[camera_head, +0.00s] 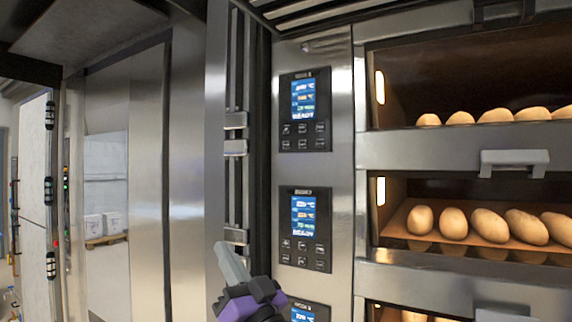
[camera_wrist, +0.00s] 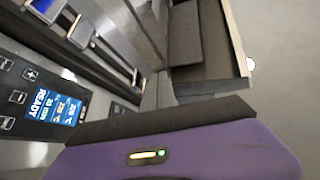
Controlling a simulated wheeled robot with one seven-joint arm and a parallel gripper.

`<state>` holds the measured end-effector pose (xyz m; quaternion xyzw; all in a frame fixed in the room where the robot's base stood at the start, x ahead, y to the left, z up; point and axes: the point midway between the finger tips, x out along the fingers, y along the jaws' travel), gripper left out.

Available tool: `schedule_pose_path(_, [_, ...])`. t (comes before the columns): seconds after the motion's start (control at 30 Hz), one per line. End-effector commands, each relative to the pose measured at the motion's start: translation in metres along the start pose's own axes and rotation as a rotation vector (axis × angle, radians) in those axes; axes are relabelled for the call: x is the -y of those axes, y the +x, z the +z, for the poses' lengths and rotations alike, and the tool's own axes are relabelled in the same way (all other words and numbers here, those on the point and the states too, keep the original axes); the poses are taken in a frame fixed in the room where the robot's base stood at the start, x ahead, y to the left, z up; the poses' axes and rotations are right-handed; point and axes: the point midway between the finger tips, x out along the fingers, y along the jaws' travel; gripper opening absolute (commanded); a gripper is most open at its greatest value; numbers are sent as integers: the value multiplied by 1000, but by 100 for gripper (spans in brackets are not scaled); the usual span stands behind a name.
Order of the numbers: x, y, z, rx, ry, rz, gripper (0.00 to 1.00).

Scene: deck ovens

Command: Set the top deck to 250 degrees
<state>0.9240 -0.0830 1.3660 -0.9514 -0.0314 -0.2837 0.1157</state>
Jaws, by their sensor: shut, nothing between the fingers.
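The topmost control panel in view (camera_head: 305,110) is on the steel column left of the ovens. It has a lit blue screen above two rows of dark buttons; its digits are too small to read. Level with it is an oven deck (camera_head: 470,75) with loaves inside. My gripper (camera_head: 232,262) is shut and empty, below and left of the middle control panel (camera_head: 305,228), apart from the panels as far as I can tell. In the wrist view, my gripper's fingers (camera_wrist: 160,90) point up the picture, and a panel screen reading READY (camera_wrist: 52,106) shows at left, tilted.
A third panel (camera_head: 308,312) is cut off at the bottom edge. Oven door handles (camera_head: 513,160) stick out at right. Vertical rails (camera_head: 236,150) run beside the panels. A doorway at left shows boxes on a pallet (camera_head: 105,225).

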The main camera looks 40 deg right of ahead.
Motion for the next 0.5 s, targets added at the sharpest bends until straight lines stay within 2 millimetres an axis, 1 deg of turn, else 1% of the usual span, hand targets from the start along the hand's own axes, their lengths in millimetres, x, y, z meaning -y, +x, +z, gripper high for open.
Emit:
schedule_pose_path(0.03, [0, 14, -9, -4, -3, -11, 0])
schedule_pose_path(0.1, [1, 30, -19, 1, -3, -25, 0])
schedule_pose_path(0.5, [7, 115, -79, 57, -18, -73, 0])
